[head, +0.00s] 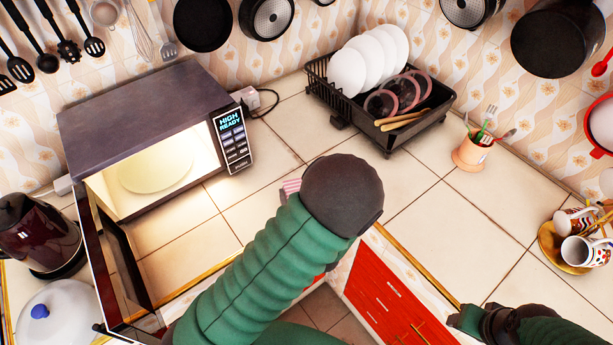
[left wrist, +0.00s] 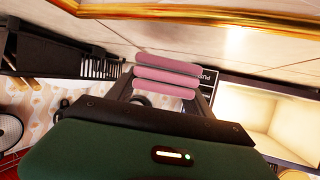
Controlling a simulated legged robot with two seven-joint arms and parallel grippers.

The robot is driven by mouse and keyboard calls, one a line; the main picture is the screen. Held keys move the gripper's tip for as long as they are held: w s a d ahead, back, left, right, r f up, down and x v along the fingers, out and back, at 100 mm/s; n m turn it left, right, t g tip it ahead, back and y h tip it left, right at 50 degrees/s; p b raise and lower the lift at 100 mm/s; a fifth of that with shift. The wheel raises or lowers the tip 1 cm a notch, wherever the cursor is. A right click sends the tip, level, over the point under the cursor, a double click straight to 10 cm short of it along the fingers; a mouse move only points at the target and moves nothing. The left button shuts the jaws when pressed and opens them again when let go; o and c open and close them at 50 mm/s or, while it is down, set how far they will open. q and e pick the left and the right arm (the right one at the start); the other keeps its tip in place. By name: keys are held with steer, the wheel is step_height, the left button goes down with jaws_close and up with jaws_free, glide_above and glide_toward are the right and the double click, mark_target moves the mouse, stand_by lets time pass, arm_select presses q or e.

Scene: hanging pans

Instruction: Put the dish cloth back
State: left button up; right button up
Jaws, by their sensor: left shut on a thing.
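My left gripper (left wrist: 165,92) is shut on a pink striped thing that looks like the folded dish cloth (left wrist: 165,77). The cloth's pink bands span the gap between the dark fingers. In the head view only a small pink and white corner of it shows (head: 291,187), beside my dark round left wrist. The wrist hides the left fingers and most of the cloth there. They are over the counter's front part, between the microwave and the dish rack. My right gripper (head: 470,318) is at the lower right near the counter edge; its jaw opening is unclear.
The microwave (head: 140,105) is lit inside, with its door (head: 122,265) swung open towards the front. A black dish rack (head: 435,110) holds plates. A utensil cup (head: 472,153) and mugs (head: 585,250) stand to the right. The tiled counter (head: 440,225) between them is clear.

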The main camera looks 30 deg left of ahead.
arm_select(q)
steer(key=w+a, duration=0.2)
steer(key=w, duration=0.1)
steer(key=w+a+p, duration=0.1)
steer(key=w+a, duration=0.1)
steer(key=w, duration=0.2)
steer(key=w+a+f, duration=0.1)
steer(key=w+a, duration=0.2)
steer(key=w, duration=0.1)
steer(key=shift+w+f, duration=0.1)
steer(key=shift+w, duration=0.1)
step_height(320, 180, down, 3)
steer(key=shift+w+f+p, duration=0.1)
steer(key=shift+f+p, duration=0.1)
steer(key=shift+p, duration=0.2)
steer(key=shift+w+f, duration=0.1)
steer(key=o, duration=1.2)
